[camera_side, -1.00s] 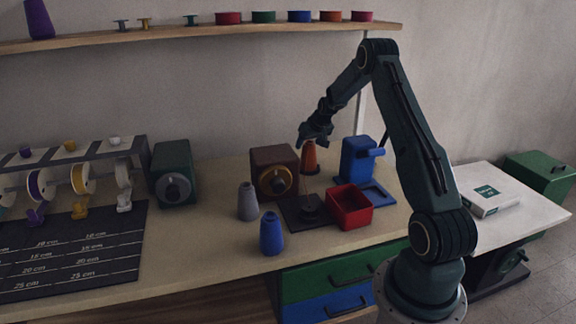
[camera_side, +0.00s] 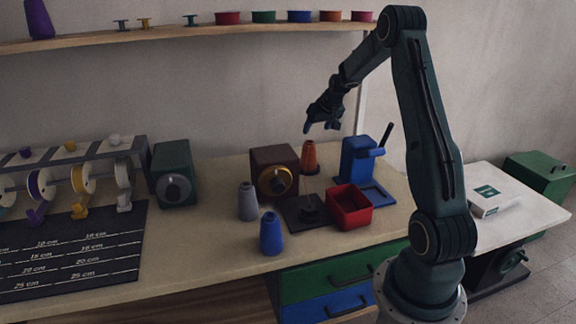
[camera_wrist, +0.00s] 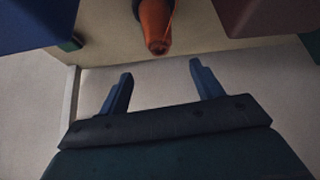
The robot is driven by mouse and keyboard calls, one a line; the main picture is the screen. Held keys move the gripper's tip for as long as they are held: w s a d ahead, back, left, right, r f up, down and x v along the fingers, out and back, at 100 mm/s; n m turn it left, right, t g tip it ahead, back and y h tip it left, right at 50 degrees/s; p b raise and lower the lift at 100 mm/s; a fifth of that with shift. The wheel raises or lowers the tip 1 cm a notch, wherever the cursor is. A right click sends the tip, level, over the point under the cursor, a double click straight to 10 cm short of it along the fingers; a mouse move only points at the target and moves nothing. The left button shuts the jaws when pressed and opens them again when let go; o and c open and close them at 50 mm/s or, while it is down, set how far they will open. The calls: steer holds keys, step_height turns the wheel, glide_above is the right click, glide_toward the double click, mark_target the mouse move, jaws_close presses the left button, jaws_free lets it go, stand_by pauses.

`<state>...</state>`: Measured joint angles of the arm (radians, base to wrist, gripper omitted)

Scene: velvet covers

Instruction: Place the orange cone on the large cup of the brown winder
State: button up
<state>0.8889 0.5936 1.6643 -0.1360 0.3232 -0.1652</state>
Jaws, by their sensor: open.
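The orange cone (camera_side: 309,156) stands upright at the back of the bench, just right of the brown winder (camera_side: 268,160), narrow end up. What its base rests on is hard to tell. The winder has a yellow ring (camera_side: 289,183) around a dark centre on its front; I cannot tell which part is its large cup. My gripper (camera_side: 320,128) is open and empty, above and slightly right of the cone, apart from it. In the wrist view the cone (camera_wrist: 157,24) points its narrow end towards the gap between my open fingers (camera_wrist: 161,72).
A blue device (camera_side: 357,160) stands right of the cone, with a red bin (camera_side: 350,209) in front. A dark plate with a small post (camera_side: 310,207) lies before the winder. A grey cone (camera_side: 247,203) and blue cone (camera_side: 271,234) stand nearby. A shelf (camera_side: 200,34) runs behind.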

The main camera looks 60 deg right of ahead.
stand_by(0.5)
steer(key=s+a+r+n+y, duration=0.1)
steer(key=a+r+n, duration=0.1)
steer(key=a+r, duration=0.8)
steer(key=s+a+r+n+y, duration=0.15)
steer(key=a+r, duration=0.25)
steer(key=a, duration=1.3)
steer(key=s+a+n+y, duration=0.1)
steer(key=s+a+n, duration=0.3)
steer(key=s+a, duration=1.3)
steer(key=s, duration=0.2)
steer(key=shift+s, duration=0.4)
